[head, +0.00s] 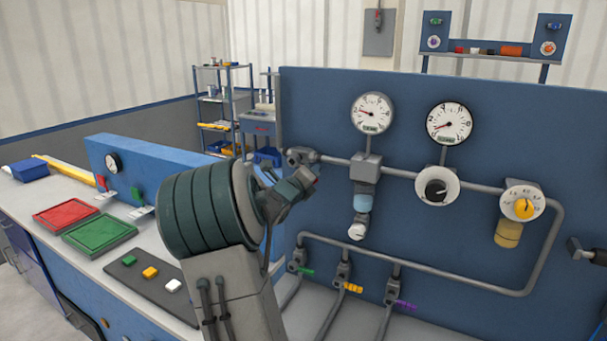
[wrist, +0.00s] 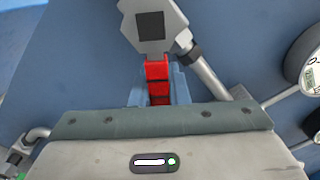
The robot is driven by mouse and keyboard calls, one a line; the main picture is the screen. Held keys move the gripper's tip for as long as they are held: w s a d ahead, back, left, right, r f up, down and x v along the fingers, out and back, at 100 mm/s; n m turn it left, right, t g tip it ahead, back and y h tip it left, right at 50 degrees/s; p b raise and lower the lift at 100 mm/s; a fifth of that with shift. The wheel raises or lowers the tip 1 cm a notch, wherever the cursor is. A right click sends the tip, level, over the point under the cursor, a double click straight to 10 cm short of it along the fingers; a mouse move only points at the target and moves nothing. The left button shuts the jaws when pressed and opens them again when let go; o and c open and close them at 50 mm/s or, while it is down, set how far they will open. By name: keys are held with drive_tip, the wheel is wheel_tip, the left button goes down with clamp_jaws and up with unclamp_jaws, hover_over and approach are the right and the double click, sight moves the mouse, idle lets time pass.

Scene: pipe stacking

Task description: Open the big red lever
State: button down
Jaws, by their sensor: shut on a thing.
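The big red lever (wrist: 157,72) shows in the wrist view, running down from a grey valve body (wrist: 152,25) on the blue panel. My gripper (wrist: 157,92) is shut on the lever, with blue-grey fingers on both sides of it. The lever's lower end is hidden behind my gripper's body. In the head view my gripper (head: 292,190) is at the left end of the upper pipe, just below the valve (head: 301,156). Only a small bit of red shows there, and my arm hides much of the grip.
The upright blue panel (head: 470,110) carries pipes, two gauges (head: 372,112) (head: 449,123), a black knob (head: 436,191) and a yellow knob (head: 523,208). Small green, yellow and purple valve handles (head: 405,305) sit low. The bench at left holds red and green trays (head: 67,215).

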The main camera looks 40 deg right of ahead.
drive_tip(key=c, duration=1.4)
unclamp_jaws()
drive_tip(key=shift+r, duration=0.15)
drive_tip(key=shift+a, duration=0.15)
